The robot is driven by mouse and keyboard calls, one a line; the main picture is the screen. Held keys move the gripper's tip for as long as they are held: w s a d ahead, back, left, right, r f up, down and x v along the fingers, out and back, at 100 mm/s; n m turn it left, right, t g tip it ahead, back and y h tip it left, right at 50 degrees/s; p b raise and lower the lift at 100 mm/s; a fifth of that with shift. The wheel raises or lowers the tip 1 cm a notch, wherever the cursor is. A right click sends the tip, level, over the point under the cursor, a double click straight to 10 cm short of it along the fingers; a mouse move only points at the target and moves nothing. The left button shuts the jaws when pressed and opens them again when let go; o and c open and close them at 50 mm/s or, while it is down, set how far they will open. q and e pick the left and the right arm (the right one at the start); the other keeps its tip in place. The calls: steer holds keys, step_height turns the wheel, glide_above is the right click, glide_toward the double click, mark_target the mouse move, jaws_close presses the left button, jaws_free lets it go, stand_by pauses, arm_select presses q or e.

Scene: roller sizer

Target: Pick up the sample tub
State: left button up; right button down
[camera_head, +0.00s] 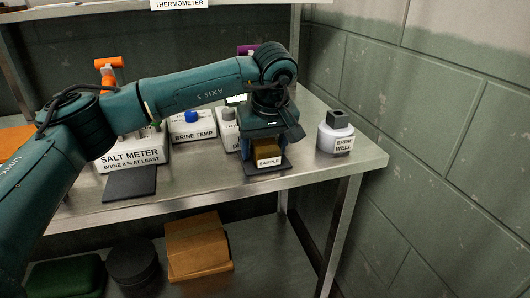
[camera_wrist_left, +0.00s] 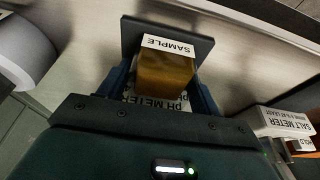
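The sample tub (camera_head: 268,160) is a small brown block-shaped tub with a white SAMPLE label. It sits on or just over a dark square pad (camera_head: 252,171) near the front of the steel shelf. My left gripper (camera_head: 268,152) is lowered over it, with one blue finger on each side. In the left wrist view the tub (camera_wrist_left: 166,72) is between the fingertips of the gripper (camera_wrist_left: 165,80), with the pad (camera_wrist_left: 196,45) beyond it. Any gaps at the fingers are too small to judge, so I cannot tell whether they press on it. My right gripper is not in view.
The pH meter (camera_head: 229,128) stands close behind the gripper. The brine temp unit (camera_head: 193,126) and salt meter (camera_head: 133,155) are left of it, beneath my arm. The brine well (camera_head: 336,136) stands to the right, near the shelf's end. A block wall (camera_head: 440,130) closes the right side.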

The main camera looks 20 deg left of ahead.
arm_select(q)
steer(key=c, duration=0.7)
steer(key=shift+r, duration=0.1)
